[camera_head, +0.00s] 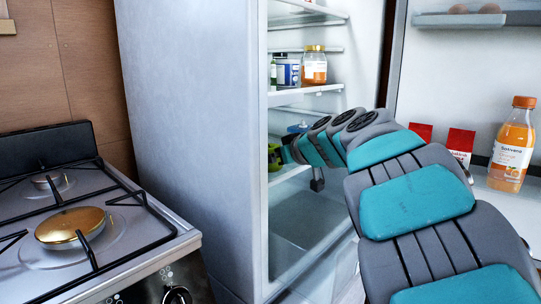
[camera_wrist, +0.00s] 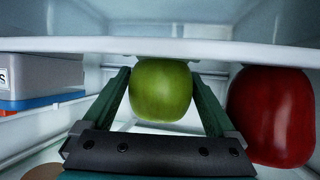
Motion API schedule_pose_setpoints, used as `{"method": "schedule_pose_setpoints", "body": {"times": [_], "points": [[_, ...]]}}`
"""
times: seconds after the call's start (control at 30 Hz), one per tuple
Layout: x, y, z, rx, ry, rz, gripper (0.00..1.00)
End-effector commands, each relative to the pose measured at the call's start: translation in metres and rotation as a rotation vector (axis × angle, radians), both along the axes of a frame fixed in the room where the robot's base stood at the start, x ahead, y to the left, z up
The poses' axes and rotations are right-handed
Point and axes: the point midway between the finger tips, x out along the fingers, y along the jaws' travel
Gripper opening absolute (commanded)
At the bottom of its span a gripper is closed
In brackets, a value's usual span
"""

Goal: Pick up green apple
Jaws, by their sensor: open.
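The green apple (camera_wrist: 161,91) is in the middle of the wrist view, inside the open fridge and just below a shelf edge. My gripper (camera_wrist: 160,82) is open, with one finger at the left and one at the right of the apple. I cannot tell whether either finger touches it. In the head view, my arm reaches into the fridge and my gripper (camera_head: 278,155) is partly hidden by the fridge's side wall.
A large red fruit or vegetable (camera_wrist: 272,115) stands close to the right finger. A white and blue container (camera_wrist: 40,82) is at the left. A shelf edge (camera_wrist: 190,50) runs just above. The open fridge door holds a juice bottle (camera_head: 513,145). A stove (camera_head: 150,245) stands left.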

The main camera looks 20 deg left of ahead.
Motion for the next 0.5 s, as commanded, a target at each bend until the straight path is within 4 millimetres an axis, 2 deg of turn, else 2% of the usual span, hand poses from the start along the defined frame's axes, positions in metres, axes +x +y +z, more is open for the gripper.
{"method": "schedule_pose_setpoints", "body": {"times": [0.23,0.5], "points": [[0.0007,0.0013,-0.0006,0.001,-0.001,0.000,0.92],[0.0004,0.0013,-0.0004,0.001,-0.001,0.001,0.62]]}}
